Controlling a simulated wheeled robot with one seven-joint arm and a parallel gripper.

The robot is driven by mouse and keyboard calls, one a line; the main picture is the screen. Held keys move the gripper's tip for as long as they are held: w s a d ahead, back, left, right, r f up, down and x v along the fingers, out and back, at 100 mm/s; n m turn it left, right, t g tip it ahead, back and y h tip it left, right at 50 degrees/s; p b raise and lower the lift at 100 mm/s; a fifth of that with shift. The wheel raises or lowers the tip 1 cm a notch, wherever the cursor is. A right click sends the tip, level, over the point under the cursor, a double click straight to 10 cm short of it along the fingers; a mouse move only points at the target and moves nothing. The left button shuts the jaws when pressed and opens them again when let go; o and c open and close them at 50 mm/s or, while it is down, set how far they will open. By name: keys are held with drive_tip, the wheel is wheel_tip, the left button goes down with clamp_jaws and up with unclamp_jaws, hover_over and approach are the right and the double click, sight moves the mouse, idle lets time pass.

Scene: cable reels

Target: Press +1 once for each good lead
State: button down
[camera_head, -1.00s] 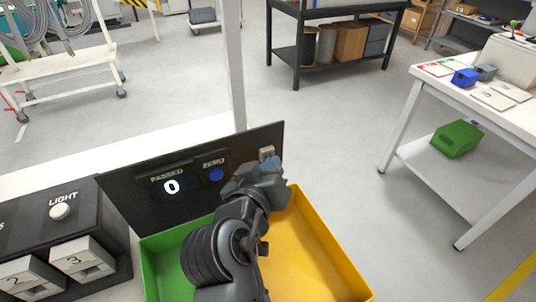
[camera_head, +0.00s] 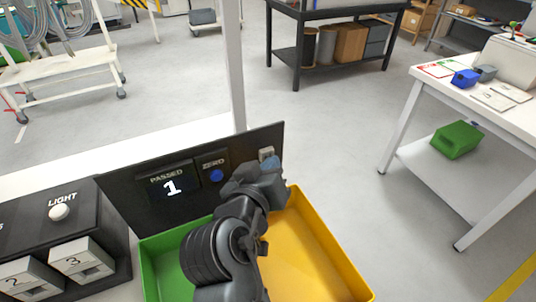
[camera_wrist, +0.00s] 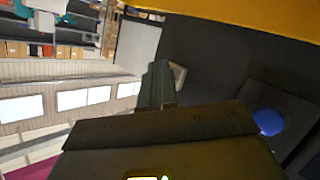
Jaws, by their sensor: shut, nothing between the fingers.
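The black counter panel (camera_head: 140,204) stands upright behind the bins, and its PASSED display (camera_head: 171,187) reads 1. A blue ZERO button (camera_head: 216,175) sits right of the display and also shows in the wrist view (camera_wrist: 268,122). A pale button plate (camera_head: 266,152) at the panel's right end is partly hidden by my gripper (camera_head: 271,164); its label is not readable. In the wrist view, my shut, empty fingers (camera_wrist: 158,84) are at the pale plate (camera_wrist: 178,75); I cannot tell whether they touch it. No lead is clearly visible.
A black tester box with a white LIGHT dome (camera_head: 59,211) and sockets marked 2 and 3 (camera_head: 75,263) stands at left. A green bin (camera_head: 157,258) and a yellow bin (camera_head: 318,245) lie below my arm. A white table (camera_head: 433,95) stands at right.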

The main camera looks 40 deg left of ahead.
drive_tip(key=shift+s+d, duration=0.3)
drive_tip(key=shift+d, duration=0.3)
drive_tip(key=d, duration=0.1)
drive_tip(key=s+d+p, duration=0.1)
drive_tip(key=d, duration=0.1)
drive_tip(key=s+d+p, duration=0.1)
drive_tip(key=shift+d, duration=0.3)
drive_tip(key=shift+w+d, duration=0.1)
drive_tip(key=shift+d, duration=0.1)
idle(2.4)
